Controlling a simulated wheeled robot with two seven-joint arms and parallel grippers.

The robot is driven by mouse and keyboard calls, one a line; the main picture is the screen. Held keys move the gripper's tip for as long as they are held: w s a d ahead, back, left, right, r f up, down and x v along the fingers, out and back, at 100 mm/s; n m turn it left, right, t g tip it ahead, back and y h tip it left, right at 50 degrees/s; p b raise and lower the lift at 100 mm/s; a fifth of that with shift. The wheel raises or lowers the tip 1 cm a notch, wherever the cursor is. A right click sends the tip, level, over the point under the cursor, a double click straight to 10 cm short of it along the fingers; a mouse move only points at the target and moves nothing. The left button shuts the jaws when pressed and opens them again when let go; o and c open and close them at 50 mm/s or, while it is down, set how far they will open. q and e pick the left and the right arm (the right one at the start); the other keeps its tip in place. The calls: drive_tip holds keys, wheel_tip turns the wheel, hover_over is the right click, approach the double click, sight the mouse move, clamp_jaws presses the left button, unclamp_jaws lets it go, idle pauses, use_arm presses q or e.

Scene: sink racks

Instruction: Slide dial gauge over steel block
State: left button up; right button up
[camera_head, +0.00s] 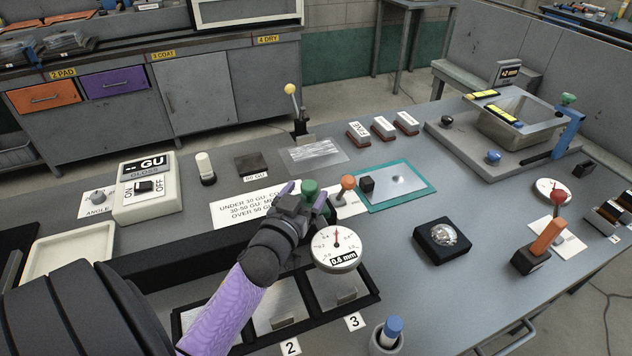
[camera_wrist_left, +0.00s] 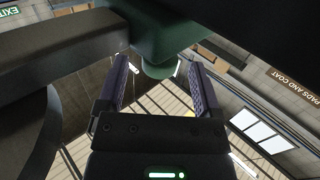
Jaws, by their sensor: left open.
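A white dial gauge (camera_head: 337,248) labelled 0.6 mm stands at the near centre, over the tray slot marked 3. My left gripper (camera_head: 318,200) is behind it, open, at a green knob (camera_head: 309,188). In the left wrist view the green piece (camera_wrist_left: 158,68) shows between the spread fingers; I cannot tell whether they touch it, or whether it belongs to the gauge. My right gripper is out of view.
A black tray (camera_head: 370,296) with metal plates lies under my left arm. A black square holder (camera_head: 442,238) with a round metal piece stands to the right. An orange-topped lever (camera_head: 347,183) is close beside my gripper. A metal basin (camera_head: 520,117) is at the back right.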

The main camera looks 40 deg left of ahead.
sight(313, 182)
use_arm(q)
drive_tip(key=x, duration=0.4)
drive_tip(key=shift+w+b, duration=0.1)
drive_tip(key=shift+b, duration=0.2)
clamp_jaws()
